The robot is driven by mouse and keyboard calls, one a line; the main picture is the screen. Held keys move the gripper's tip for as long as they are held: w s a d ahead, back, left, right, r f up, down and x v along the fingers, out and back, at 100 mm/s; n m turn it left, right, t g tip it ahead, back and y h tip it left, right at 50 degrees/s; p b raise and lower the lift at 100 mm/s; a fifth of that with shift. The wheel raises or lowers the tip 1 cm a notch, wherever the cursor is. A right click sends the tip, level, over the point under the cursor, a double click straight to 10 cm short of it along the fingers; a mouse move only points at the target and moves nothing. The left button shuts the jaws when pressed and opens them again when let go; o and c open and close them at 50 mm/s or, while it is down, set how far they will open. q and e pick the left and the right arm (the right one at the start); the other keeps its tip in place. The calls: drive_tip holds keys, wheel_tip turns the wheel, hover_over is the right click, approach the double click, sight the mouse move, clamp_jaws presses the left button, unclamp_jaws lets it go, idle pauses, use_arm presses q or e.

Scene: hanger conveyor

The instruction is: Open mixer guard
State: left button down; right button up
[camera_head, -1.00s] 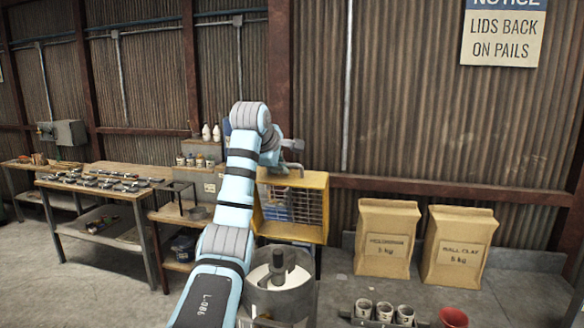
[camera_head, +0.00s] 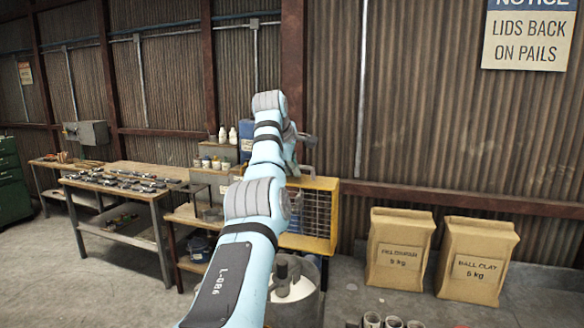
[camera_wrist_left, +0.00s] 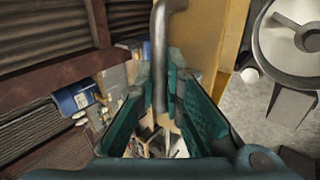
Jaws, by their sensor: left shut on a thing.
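The mixer guard (camera_head: 333,212) is a yellow frame with a barred or mesh face. In the head view it stands upright behind the mixer's round grey bowl (camera_head: 307,310). The bowl also shows at the right of the left wrist view (camera_wrist_left: 300,62). My left gripper (camera_wrist_left: 158,82) has its teal fingers on both sides of a bent grey bar handle (camera_wrist_left: 158,45), shut on it. A yellow panel shows beside the handle in the wrist view. In the head view my left arm covers the guard's left side and part of the bowl. My right gripper is out of view.
A workbench with tools (camera_head: 120,182) stands at the left, with a shelf of bottles (camera_head: 215,160) beside it. Two paper bags (camera_head: 400,248) (camera_head: 478,262) stand by the wall at the right. Several small pots (camera_head: 372,320) are at the bottom edge. Floor at the left is clear.

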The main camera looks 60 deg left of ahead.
use_arm(q)
drive_tip(key=c, duration=2)
unclamp_jaws()
drive_tip(key=shift+o, duration=0.2)
drive_tip(key=v, duration=1.2)
